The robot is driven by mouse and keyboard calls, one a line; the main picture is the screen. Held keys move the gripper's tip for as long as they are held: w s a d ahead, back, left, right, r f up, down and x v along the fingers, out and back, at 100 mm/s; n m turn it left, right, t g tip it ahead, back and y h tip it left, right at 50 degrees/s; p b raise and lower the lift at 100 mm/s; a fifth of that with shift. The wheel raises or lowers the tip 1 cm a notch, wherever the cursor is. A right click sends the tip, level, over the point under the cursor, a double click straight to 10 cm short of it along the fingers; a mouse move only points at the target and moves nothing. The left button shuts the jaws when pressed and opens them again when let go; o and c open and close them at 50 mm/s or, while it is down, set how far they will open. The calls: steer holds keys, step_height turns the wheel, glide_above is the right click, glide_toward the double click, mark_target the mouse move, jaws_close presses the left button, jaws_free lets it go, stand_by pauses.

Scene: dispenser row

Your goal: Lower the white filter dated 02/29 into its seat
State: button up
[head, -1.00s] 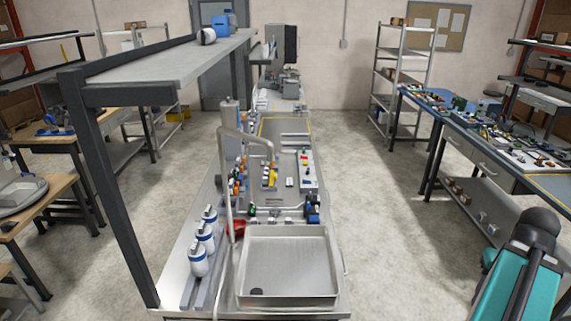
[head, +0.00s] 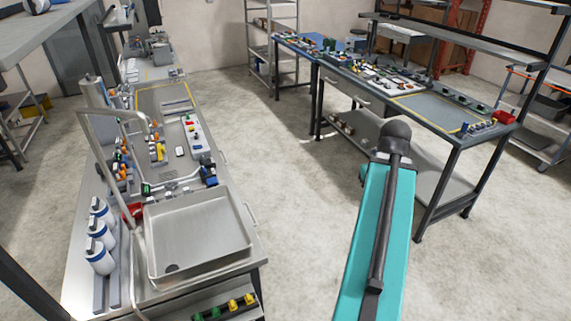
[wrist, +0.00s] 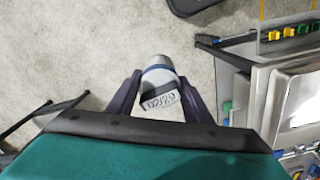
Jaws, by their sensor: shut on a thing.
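The white filter (wrist: 158,78) with a blue band and a label reading 02/29 is between the dark fingers of my gripper (wrist: 160,92) in the wrist view. The gripper is shut on it and holds it over bare floor, to the left of the steel bench. My gripper and this filter do not show in the head view. Several similar white bodies with blue bands (head: 98,236) stand in a row on a grey rail beside the sink. I cannot make out an empty seat.
A steel sink (head: 198,236) with a bent tap stands on the bench at left, with valves and fittings behind it. A blue-topped workbench (head: 430,110) with small parts stands at right. The concrete floor (head: 280,180) between them is clear.

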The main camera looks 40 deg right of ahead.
steer(key=w+a+n+b, duration=0.35)
steer(key=w+a, duration=0.45)
steer(key=w, duration=0.4)
steer(key=w+a+n+b, duration=0.35)
steer(key=w+a, duration=0.35)
steer(key=w, duration=0.5)
steer(key=w+a+n+b, duration=0.1)
steer(key=w+a, duration=0.3)
steer(key=a, duration=0.5)
steer(key=w+a+n+b, duration=0.2)
steer(key=w+a+b, duration=0.1)
steer(key=a, duration=0.6)
steer(key=w+a+r+n+b, duration=0.1)
steer(key=w+a+n+b, duration=0.1)
steer(key=w+a, duration=0.4)
steer(key=a, duration=0.3)
